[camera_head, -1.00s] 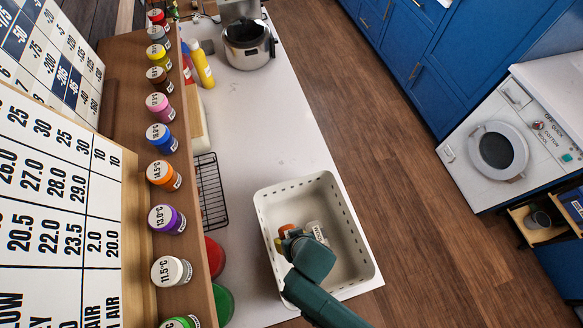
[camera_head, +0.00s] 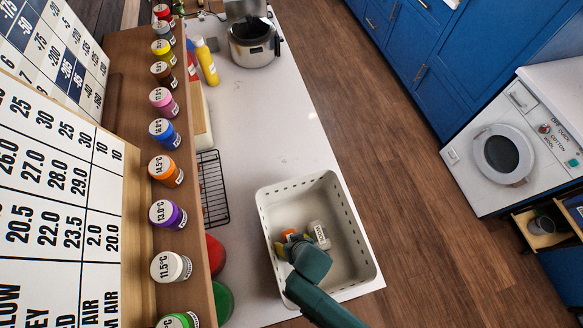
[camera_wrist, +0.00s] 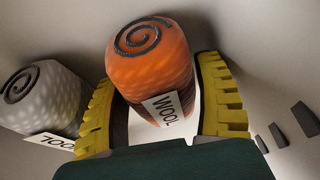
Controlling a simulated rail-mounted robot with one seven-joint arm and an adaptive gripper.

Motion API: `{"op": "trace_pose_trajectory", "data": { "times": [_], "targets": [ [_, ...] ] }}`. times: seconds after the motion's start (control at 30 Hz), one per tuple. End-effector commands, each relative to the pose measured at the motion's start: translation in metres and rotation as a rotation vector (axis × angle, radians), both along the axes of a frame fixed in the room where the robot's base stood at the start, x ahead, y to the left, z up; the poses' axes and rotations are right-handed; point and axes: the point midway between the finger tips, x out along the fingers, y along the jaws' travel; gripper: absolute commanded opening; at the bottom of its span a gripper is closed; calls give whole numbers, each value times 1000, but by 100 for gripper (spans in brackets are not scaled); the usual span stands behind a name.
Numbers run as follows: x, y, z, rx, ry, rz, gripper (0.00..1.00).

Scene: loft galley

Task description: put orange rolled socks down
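The orange rolled socks (camera_wrist: 150,62), with a dark spiral on the end and a "WOOL" label, are between the two yellow fingers of my gripper (camera_wrist: 160,90) in the wrist view. The fingertips lie against both sides of the roll. In the head view, my gripper (camera_head: 291,241) is inside the white basket (camera_head: 264,215), with a bit of the orange socks (camera_head: 288,233) showing beside it. Much of the roll is hidden there by my gripper. I cannot tell whether its underside touches the basket floor.
A grey-white rolled pair of socks (camera_wrist: 42,98) with a label lies beside the orange one, left in the wrist view; it also shows in the head view (camera_head: 319,233). The basket's right side is clear. A wire rack (camera_head: 212,188) and a shelf of jars (camera_head: 140,150) stand to the left.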

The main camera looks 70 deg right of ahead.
Motion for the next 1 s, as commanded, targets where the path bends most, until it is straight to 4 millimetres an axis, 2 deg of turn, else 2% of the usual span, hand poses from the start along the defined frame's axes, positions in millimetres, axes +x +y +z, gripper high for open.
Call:
{"op": "trace_pose_trajectory", "data": {
  "times": [0.17, 0.23, 0.5, 0.7, 1.0],
  "targets": [
    [0, 0, 5, 0, -1, 0, 69],
    [-3, 2, 13, -1, -1, 1, 69],
    [-25, 18, 74, -1, -1, 2, 69],
    [-37, 25, 106, -1, -1, 1, 69],
    [-39, 27, 113, 0, 0, 0, 69]
  ]
}}
